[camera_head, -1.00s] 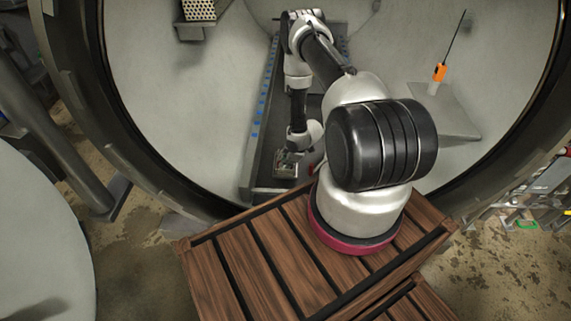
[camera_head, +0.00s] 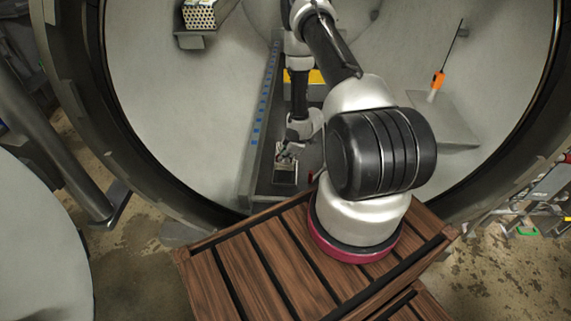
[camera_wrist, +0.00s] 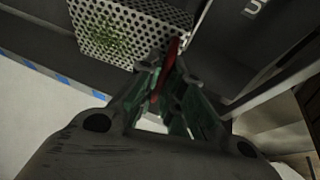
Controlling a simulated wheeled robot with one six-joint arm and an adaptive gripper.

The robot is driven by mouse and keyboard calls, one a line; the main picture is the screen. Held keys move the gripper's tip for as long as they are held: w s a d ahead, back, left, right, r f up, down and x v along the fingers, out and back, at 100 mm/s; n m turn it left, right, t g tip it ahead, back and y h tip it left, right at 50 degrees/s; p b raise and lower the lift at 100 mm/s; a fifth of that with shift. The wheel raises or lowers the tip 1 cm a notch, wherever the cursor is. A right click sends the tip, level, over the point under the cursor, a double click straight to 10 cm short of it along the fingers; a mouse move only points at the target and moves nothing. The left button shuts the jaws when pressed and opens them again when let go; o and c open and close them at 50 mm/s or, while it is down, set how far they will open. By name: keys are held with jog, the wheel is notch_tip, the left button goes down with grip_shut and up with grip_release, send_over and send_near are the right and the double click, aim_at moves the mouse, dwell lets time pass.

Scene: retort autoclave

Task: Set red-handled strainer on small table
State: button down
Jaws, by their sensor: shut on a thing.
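The strainer (camera_wrist: 128,28) is a perforated metal basket with a red handle (camera_wrist: 170,58). In the wrist view, my gripper (camera_wrist: 168,85) is shut on the red handle, with its fingers on both sides. The basket extends beyond the fingertips at the upper left, with a greenish patch on its surface. In the head view, my gripper (camera_head: 288,152) is low inside the round vessel, and the strainer (camera_head: 285,177) hangs just below it, over the dark channel floor. I cannot tell whether it touches the floor. A small grey table-like surface (camera_head: 455,128) is at the right.
An orange-handled tool (camera_head: 437,82) stands on the right surface. A perforated metal box (camera_head: 199,15) sits on a small ledge at the upper left. A channel wall with blue marks (camera_head: 258,120) runs left of my gripper. A yellow object (camera_head: 317,77) lies behind the arm.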

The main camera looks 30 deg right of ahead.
jog(key=shift+r, duration=0.6)
jog(key=shift+r, duration=0.15)
jog(key=shift+r, duration=1.6)
